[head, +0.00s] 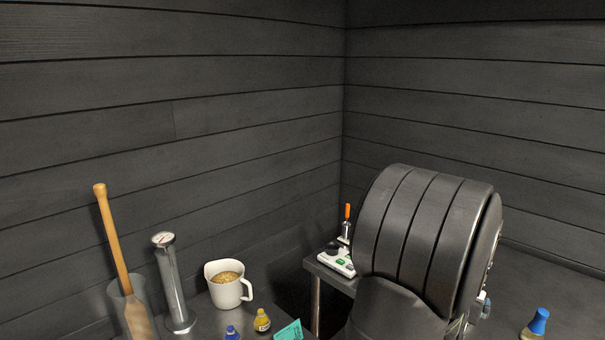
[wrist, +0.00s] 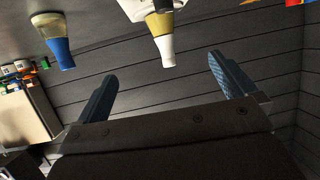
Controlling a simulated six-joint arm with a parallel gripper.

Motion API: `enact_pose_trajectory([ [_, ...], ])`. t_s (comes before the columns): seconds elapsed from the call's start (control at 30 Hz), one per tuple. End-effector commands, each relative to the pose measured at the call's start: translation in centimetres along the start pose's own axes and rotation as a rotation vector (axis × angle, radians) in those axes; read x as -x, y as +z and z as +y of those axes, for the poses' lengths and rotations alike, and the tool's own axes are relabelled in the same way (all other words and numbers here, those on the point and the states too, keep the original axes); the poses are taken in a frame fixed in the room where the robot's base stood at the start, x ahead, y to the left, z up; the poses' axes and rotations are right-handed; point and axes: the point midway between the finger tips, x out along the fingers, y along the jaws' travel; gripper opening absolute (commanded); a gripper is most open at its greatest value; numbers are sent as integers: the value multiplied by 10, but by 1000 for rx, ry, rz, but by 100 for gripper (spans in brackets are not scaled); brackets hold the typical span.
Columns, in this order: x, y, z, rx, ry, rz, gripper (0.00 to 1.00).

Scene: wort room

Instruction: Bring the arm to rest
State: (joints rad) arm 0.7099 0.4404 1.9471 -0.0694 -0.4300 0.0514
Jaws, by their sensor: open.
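My gripper (wrist: 162,68) shows in the wrist view with its two dark blue fingers spread wide. No object is between them. The picture there looks upside down. A blue-capped bottle (wrist: 56,40) and a bottle with a white tip and amber contents (wrist: 163,30) hang from the top edge, beyond the fingers. A large dark ribbed body that looks like part of my arm (head: 425,235) fills the lower right middle of the head view. My fingers cannot be made out in the head view.
In the head view, a white mug (head: 228,290), a metal cylinder with a dial (head: 172,285) and a wooden-handled paddle (head: 112,240) stand at lower left. A white device (head: 338,262) sits on the table behind my arm. A blue-capped bottle (head: 537,322) is at lower right.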

Motion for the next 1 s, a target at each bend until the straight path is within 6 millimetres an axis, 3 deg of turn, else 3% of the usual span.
enact_pose_trajectory([
  [0.43,63,0,0,-7,1,-4,100],
  [1.0,-5,17,4,-321,74,-312,100],
])
